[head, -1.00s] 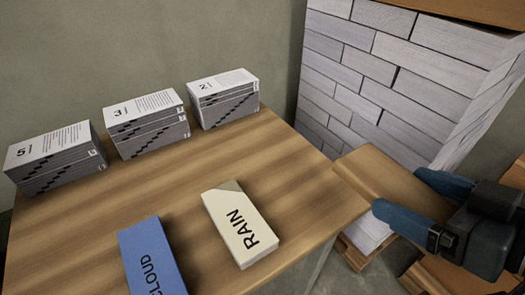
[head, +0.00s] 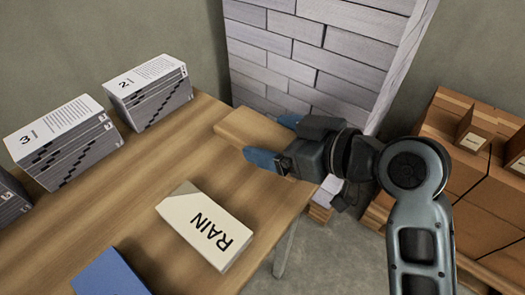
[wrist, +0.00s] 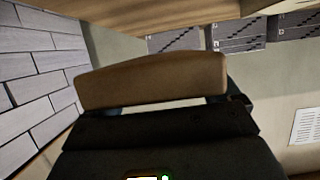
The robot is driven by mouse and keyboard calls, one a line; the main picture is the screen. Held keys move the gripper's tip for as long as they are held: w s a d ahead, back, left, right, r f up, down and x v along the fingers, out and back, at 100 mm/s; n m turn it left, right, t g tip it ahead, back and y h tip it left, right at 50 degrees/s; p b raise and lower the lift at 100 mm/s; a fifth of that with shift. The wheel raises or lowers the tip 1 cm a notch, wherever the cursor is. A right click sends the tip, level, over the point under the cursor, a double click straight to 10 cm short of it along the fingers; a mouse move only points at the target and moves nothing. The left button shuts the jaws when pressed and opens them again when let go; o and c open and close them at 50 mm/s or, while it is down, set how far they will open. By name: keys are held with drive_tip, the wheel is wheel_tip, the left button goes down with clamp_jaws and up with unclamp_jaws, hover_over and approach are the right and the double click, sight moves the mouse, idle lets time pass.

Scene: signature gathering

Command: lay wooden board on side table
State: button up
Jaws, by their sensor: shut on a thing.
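The wooden board (head: 238,127) is a plain light-brown slab. My gripper (head: 274,141) is shut on its right end, one blue finger on each side. In the head view the board overlaps the right part of the wooden table (head: 163,150); I cannot tell whether it touches the top. In the wrist view the board (wrist: 155,80) lies across the jaws, and a strip of wooden tabletop (wrist: 150,17) shows above it. Contact between the two is not visible there.
A cream block marked RAIN (head: 207,227) and a blue block (head: 110,274) lie at the table's front. Booklet stacks (head: 146,92) stand along its back. A pale brick-patterned stack (head: 305,60) rises behind the board. Cardboard boxes (head: 470,170) stand at right.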

drive_tip(key=x, duration=0.2)
drive_tip(key=shift+a+f, duration=0.3)
drive_tip(key=shift+f, duration=2.1)
drive_tip(key=o, duration=0.9)
drive_tip(key=shift+f, duration=0.1)
drive_tip(key=shift+r, duration=0.2)
drive_tip(key=v, duration=1.2)
